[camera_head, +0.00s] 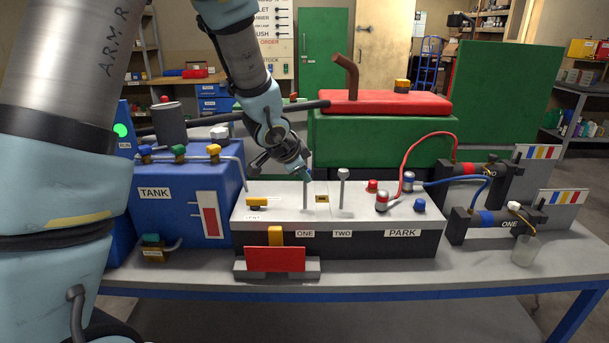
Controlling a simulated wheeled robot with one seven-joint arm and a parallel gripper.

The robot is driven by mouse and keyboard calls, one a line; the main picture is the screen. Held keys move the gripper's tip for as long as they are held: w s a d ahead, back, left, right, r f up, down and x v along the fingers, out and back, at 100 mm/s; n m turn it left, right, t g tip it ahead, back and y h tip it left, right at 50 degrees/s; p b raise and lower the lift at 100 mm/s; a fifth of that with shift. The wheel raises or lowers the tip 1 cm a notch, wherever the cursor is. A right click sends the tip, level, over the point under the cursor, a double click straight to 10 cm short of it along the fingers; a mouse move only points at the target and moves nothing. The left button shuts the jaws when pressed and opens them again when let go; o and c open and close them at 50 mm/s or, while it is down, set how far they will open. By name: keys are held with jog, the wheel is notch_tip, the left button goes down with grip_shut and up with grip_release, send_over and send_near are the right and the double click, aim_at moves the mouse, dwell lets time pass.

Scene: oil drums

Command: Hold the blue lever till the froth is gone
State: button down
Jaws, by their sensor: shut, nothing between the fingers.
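My gripper (306,174) is shut and empty, pointing down at the top of the upright lever (305,196) above the ONE label. It hides this lever's knob, so I cannot tell the knob's colour or whether they touch. A second upright lever (343,190) with a grey knob stands above the TWO label. No lever shows clearly as blue. A clear cup (523,250) stands at the right under a thin hose end; I cannot make out froth in it. The blue tank (170,212) has a red and white gauge (209,220) on its front.
The levers stand on a pale-topped valve box (390,212) with red and blue fittings. Cylinders marked TWO (470,180) and ONE (487,219) lie at the right with hoses. A green and red machine (385,129) stands behind.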

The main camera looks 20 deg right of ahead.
jog(key=w, duration=0.1)
jog(key=w+d+p, duration=0.1)
jog(key=w+p, duration=0.1)
jog(key=shift+w+d+r, duration=0.3)
jog(key=shift+w+r, duration=0.05)
jog(key=shift+r, duration=0.05)
jog(key=shift+w+d, duration=0.2)
jog(key=shift+w, duration=0.3)
jog(key=shift+f, duration=0.15)
dwell(2.5)
jog(key=p+v, duration=0.2)
jog(key=v, duration=0.9)
